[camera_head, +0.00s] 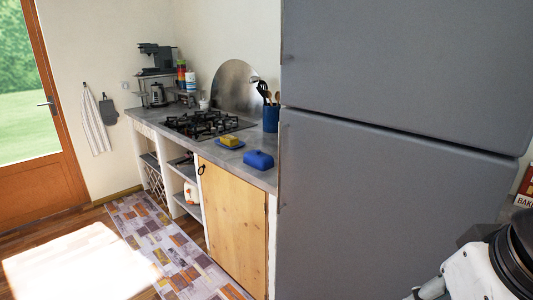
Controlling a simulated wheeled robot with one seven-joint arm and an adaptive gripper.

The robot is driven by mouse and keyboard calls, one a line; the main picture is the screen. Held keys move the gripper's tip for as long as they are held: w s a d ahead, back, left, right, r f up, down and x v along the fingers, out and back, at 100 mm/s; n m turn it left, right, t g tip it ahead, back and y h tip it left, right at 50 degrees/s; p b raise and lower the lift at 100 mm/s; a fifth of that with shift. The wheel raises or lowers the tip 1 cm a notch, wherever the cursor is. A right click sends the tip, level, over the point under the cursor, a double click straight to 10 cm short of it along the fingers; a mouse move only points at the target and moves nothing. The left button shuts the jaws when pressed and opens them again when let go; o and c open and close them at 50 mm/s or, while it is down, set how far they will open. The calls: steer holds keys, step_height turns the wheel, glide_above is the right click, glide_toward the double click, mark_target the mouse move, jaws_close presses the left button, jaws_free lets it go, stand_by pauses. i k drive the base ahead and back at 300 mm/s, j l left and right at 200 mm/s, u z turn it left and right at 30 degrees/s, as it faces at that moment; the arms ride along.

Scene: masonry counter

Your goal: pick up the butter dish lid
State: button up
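The blue butter dish lid (258,159) sits on the grey counter near its front edge, left of the fridge. Behind it and to its left, a blue dish (229,146) holds a yellow block of butter (230,140). The lid is apart from the dish. Part of my arm shows at the bottom right corner, in front of the fridge and far from the lid. My gripper is not visible.
A tall grey fridge (390,170) stands to the right of the counter (205,150). A gas hob (203,124) lies left of the dish, and a blue utensil pot (271,118) stands behind the lid. A patterned rug (165,245) covers floor before the cabinets.

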mark_target(260, 161)
steer(key=i+j, duration=1.1)
steer(key=j, duration=0.15)
steer(key=i+j+z, duration=0.1)
steer(key=i+j, duration=0.95)
steer(key=j, duration=0.2)
steer(key=i+j, duration=0.5)
steer(key=j, duration=0.15)
steer(key=i+z, duration=0.05)
